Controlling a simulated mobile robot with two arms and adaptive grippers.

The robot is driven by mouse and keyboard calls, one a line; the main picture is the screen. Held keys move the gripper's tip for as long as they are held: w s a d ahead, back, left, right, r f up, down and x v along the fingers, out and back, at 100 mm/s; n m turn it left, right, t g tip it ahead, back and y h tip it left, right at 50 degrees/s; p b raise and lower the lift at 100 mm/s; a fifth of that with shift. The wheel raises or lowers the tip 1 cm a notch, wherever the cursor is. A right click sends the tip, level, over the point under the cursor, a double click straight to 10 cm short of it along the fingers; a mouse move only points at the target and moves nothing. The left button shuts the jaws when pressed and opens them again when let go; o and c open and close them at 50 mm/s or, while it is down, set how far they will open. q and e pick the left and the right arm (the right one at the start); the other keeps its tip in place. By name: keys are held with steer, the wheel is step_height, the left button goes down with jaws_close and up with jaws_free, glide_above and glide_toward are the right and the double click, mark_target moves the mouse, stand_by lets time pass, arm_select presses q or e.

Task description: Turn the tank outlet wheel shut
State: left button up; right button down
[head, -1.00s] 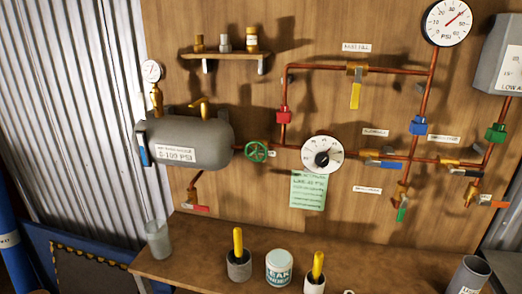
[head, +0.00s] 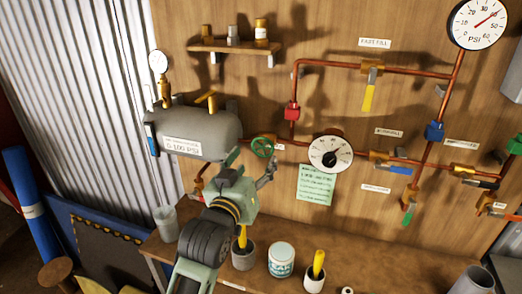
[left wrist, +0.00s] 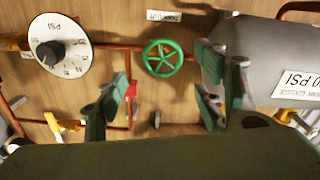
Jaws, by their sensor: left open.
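The green tank outlet wheel (head: 262,147) is on the copper pipe just right of the grey tank (head: 205,132). It also shows whole between my fingers in the left wrist view (left wrist: 162,57), where the scene appears upside down. My left gripper (head: 252,168) is in front of the board, just below the wheel in the head view. Its fingers are spread wide, and nothing is between them. The wheel lies beyond the fingertips, and I see no contact. My right gripper is not in view.
A round dial (head: 330,153) is right of the wheel, with a green note (head: 316,185) below it. A red-handled valve (head: 198,193) is under the tank. Pots with yellow handles and a white tin (head: 281,260) stand on the bench below my arm.

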mark_target(263, 148)
arm_select(q)
steer(key=p+x, duration=0.1)
steer(key=x, duration=0.3)
steer(key=shift+w+d, duration=0.15)
steer(key=shift+w, duration=0.1)
steer(key=shift+w+d, duration=0.15)
steer(key=shift+w, duration=0.35)
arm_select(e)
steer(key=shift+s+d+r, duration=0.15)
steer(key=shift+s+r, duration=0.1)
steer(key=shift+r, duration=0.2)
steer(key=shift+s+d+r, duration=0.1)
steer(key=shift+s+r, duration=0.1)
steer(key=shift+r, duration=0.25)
arm_select(q)
steer(key=shift+c, duration=0.3)
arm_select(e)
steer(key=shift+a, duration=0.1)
arm_select(q)
steer(key=c, duration=1)
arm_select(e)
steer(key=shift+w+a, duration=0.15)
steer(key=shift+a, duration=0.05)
